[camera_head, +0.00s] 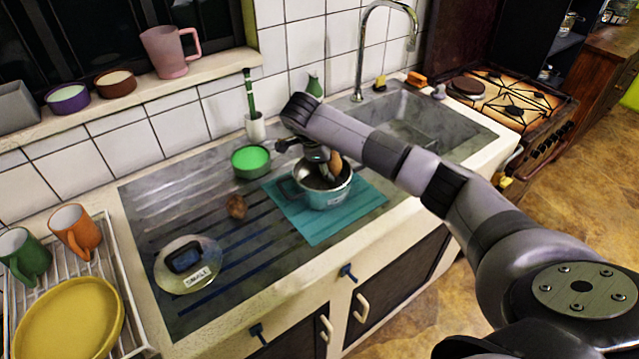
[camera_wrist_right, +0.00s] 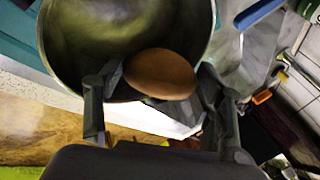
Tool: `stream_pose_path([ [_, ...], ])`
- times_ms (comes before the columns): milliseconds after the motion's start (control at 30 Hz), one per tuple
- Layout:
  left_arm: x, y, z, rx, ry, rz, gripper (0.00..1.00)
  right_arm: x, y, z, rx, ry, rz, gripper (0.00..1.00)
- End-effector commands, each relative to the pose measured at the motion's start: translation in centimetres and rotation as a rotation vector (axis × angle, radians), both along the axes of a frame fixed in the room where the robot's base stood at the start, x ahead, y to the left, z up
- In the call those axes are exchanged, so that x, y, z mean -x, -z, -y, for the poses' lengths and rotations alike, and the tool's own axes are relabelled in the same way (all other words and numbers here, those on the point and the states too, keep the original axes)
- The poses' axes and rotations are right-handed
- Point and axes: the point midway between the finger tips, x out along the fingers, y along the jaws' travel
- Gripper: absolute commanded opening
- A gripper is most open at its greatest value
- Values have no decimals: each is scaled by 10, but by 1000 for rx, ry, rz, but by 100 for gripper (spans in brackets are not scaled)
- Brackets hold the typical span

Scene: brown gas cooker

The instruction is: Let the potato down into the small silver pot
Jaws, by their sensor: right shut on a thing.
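The small silver pot (camera_head: 331,198) stands on a teal mat (camera_head: 320,235) on the draining board. My right gripper (camera_head: 328,163) reaches down over the pot from above. It is shut on a brown potato (camera_head: 336,165). In the right wrist view the potato (camera_wrist_right: 160,73) sits between the two fingers of the gripper (camera_wrist_right: 158,85), against the pot's opening (camera_wrist_right: 125,30). The pot's inside shows no other thing there. Whether the potato touches the pot cannot be told. My left gripper is not in view.
Another brown lump (camera_head: 236,206) lies on the draining board. A dish rack with mugs and a yellow plate (camera_head: 70,320) is at left. The sink (camera_head: 420,125) and tap are behind my arm.

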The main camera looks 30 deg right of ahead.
Motion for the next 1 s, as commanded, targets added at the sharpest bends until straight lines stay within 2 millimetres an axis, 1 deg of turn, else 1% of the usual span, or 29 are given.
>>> stream_pose_path([
  [1000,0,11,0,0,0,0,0,0,16,0,0,1,0,33],
])
